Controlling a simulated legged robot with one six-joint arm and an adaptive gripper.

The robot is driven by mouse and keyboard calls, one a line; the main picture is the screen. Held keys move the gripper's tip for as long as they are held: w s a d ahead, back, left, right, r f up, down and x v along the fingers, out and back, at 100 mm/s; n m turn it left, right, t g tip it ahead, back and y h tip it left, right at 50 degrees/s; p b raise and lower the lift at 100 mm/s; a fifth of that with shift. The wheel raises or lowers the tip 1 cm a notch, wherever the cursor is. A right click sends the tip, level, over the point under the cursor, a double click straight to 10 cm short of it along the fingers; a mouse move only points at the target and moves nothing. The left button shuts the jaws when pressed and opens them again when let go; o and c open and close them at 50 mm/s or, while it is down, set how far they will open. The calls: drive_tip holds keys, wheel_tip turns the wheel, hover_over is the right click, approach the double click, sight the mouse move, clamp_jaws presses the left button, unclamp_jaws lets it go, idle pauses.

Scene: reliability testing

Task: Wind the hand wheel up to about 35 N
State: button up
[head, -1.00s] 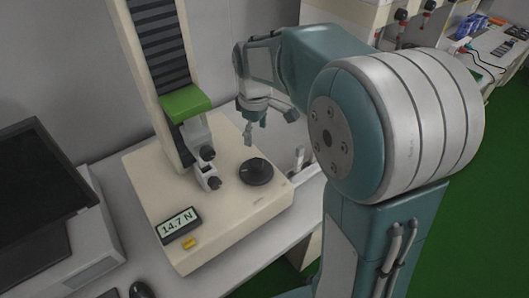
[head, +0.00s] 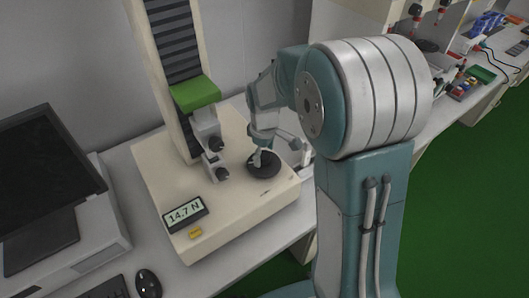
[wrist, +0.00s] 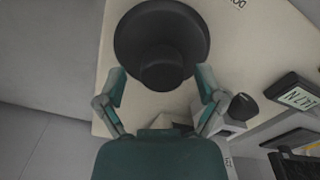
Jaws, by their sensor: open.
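The black hand wheel (head: 263,165) lies flat on the cream base of the test machine (head: 240,212). The display (head: 185,214) on the base's front reads 14.7 N. My gripper (head: 262,158) is over the hand wheel, pointing down, its fingers close to the wheel. In the wrist view the hand wheel (wrist: 162,42) has a raised round hub. The open fingers of my gripper (wrist: 161,82) are apart, one on each side near the hub's lower edge. I cannot tell whether either finger touches the wheel.
The machine's column with a green crosshead (head: 195,94) and clamps (head: 213,150) stands left of the wheel. A monitor (head: 45,190) and a mouse (head: 148,283) are at left. A cluttered bench (head: 470,80) is at back right.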

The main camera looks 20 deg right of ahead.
drive_tip(key=shift+a, duration=0.4)
drive_tip(key=c, duration=1)
drive_tip(key=shift+c, duration=0.7)
drive_tip(key=shift+d, duration=0.3)
drive_tip(key=shift+s, duration=0.1)
